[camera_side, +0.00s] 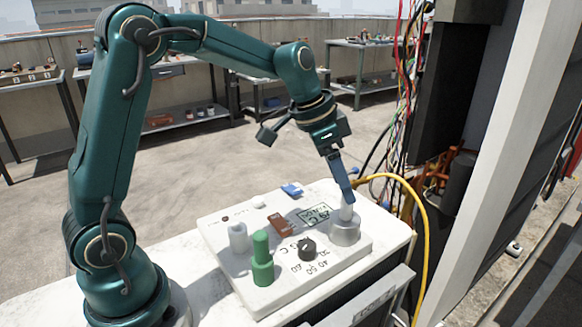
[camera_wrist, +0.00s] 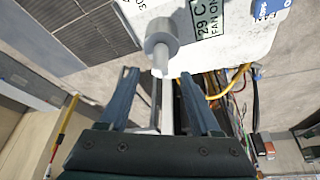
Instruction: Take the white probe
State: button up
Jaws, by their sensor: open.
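The white probe (camera_side: 346,212) stands upright in a round grey metal socket (camera_side: 344,233) at the right end of the white panel. In the wrist view the probe (camera_wrist: 160,60) shows end-on, poking out of the socket (camera_wrist: 162,36). My gripper (camera_side: 348,196) is just above the probe, pointing down. In the wrist view my gripper (camera_wrist: 158,76) is open, with the probe's tip roughly between and just beyond its two blue fingertips. I cannot tell whether either finger touches the probe. Nothing is held.
The white panel (camera_side: 210,225) also carries a green cylinder (camera_side: 261,262), a pale grey holder (camera_side: 238,237), a black knob (camera_side: 306,249), a red-brown switch (camera_side: 281,226) and a blue clip (camera_side: 291,190). A yellow cable (camera_side: 425,225) and an open cabinet with loose wires are close on the right.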

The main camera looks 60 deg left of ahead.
aim_at(346, 218)
jog(key=shift+x, duration=2.55)
jog(key=shift+s, duration=0.1)
grip_shut()
